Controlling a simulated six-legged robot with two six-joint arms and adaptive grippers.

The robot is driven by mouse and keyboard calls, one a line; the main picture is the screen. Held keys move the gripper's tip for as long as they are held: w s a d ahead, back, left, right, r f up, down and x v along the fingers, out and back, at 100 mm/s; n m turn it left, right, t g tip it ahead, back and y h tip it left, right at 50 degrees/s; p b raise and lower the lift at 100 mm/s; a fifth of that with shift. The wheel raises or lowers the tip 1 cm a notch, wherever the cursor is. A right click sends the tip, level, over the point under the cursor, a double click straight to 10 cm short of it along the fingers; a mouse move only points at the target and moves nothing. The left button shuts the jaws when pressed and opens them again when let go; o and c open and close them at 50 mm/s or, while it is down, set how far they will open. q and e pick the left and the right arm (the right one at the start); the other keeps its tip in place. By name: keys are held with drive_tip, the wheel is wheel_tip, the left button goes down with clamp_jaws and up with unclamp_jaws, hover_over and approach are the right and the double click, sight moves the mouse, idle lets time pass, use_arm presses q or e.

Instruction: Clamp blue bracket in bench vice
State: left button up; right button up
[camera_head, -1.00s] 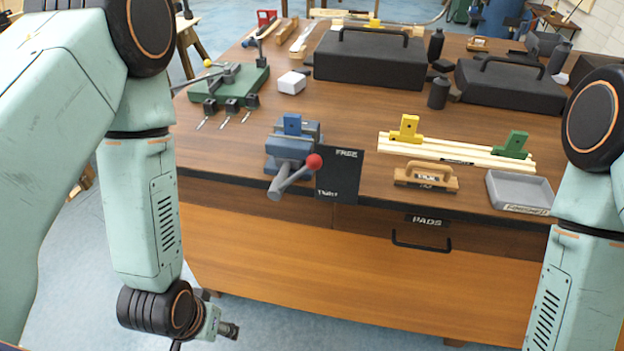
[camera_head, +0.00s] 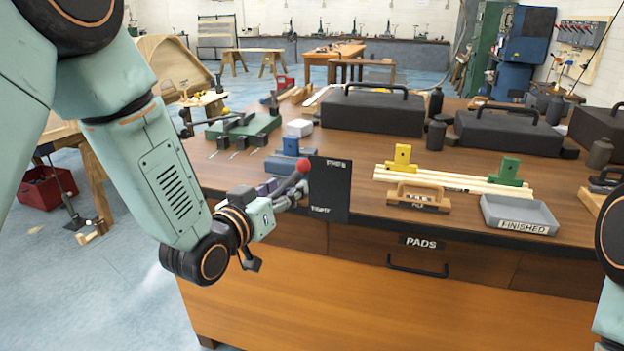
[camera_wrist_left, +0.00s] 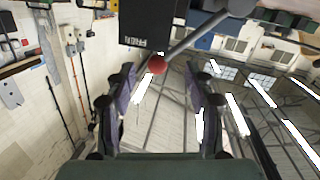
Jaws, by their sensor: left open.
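The blue bracket (camera_head: 291,146) stands upright at the top of the blue-grey bench vice (camera_head: 281,163), near the table's front edge. I cannot tell whether the jaws press on it. The vice handle ends in a red ball (camera_head: 303,165), beside a black board (camera_head: 330,190) with lettering at its top and bottom. My left gripper (camera_head: 284,192) is open at the front of the vice, just below the red ball, and hides the lower vice and most of the handle. In the left wrist view, the red ball (camera_wrist_left: 157,65) shows between my spread fingers (camera_wrist_left: 162,88). My right gripper is out of view.
A wooden-handled block (camera_head: 419,197) and a grey "FINISHED" tray (camera_head: 520,214) lie to the right. A green fixture (camera_head: 243,130) and white box (camera_head: 299,128) stand behind the vice.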

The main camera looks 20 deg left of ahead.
sight(300, 168)
use_arm(q)
drive_tip(key=shift+t, duration=0.4)
drive_tip(key=x, duration=0.3)
drive_tip(key=r+x, duration=0.1)
drive_tip(key=x, duration=0.2)
drive_tip(key=shift+w+d+r, duration=0.1)
drive_tip(key=shift+r, duration=0.1)
drive_tip(key=shift+w+d+r, duration=0.15)
drive_tip(key=shift+w, duration=0.85)
drive_tip(key=shift+d, duration=0.1)
drive_tip(key=shift+c, duration=0.3)
drive_tip(key=shift+s, duration=0.15)
drive_tip(key=shift+c, duration=0.8)
drive_tip(key=shift+a, duration=0.2)
drive_tip(key=c, duration=0.5)
drive_tip(key=shift+d, duration=0.1)
clamp_jaws()
